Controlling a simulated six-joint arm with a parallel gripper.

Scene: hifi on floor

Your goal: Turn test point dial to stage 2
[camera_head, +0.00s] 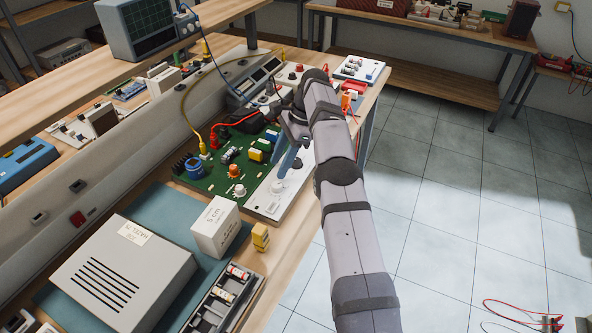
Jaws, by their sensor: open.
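A green circuit board (210,178) lies on the workbench, with a white panel (268,205) along its right side. A small round pale knob (277,186) sits on the white panel; I take it to be the test point dial. Its pointer and stage marks are too small to read. My gripper (287,165) is over the white panel, pointing down, with its bluish fingers close above and beside the knob. It is open, and I cannot tell whether a finger touches the knob. My wrist hides the panel's far part.
A white box marked "5 cm" (215,226) and small yellow blocks (260,237) stand near the board's front end. A grey metal case (125,275) and a battery tray (222,305) lie nearer. Red and yellow leads and a meter (255,80) are behind.

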